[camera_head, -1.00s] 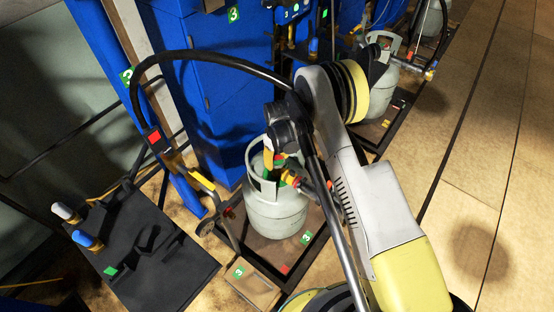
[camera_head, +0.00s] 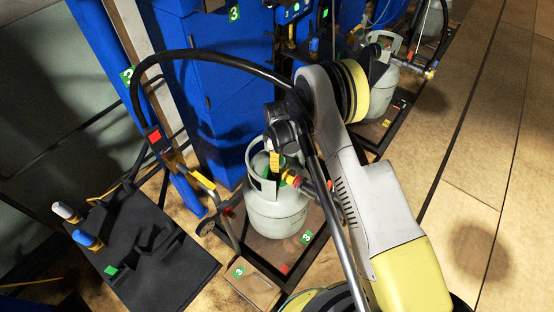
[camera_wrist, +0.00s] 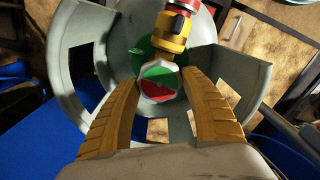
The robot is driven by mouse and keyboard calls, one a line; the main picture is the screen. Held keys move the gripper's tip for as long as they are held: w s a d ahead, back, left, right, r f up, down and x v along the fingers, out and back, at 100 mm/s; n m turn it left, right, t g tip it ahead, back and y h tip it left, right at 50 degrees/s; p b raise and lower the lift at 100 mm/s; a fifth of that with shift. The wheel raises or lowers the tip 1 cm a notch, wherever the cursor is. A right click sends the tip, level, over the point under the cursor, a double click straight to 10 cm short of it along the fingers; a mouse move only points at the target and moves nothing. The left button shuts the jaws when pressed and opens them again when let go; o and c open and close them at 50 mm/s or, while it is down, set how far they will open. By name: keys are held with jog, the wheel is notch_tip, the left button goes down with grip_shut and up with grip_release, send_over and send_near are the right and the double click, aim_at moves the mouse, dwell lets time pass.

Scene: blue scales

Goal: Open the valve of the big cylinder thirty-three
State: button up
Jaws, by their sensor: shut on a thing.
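The big grey cylinder (camera_head: 276,217) stands upright on a dark scale platform (camera_head: 312,250), with a green "3" label on the platform's edge. In the wrist view its collar (camera_wrist: 247,82) surrounds the valve knob (camera_wrist: 159,84), which has a green and red top. A yellow and red hose connector (camera_wrist: 173,32) joins the valve just beyond the knob. My gripper (camera_wrist: 160,92) is inside the collar, its two ochre fingers on either side of the knob and shut on it. In the head view my gripper (camera_head: 275,163) is partly hidden by the wrist and collar.
A second grey cylinder (camera_head: 381,80) stands on another platform at the upper right. Blue cabinets (camera_head: 212,90) rise behind. A black tray (camera_head: 150,250) lies at lower left, beside a hose with a yellow-handled fitting (camera_head: 192,172). The tiled floor at right is clear.

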dwell(0.4)
jog(key=o, duration=1.2)
notch_tip(320, 180, up, 12)
jog(key=shift+r, duration=0.1)
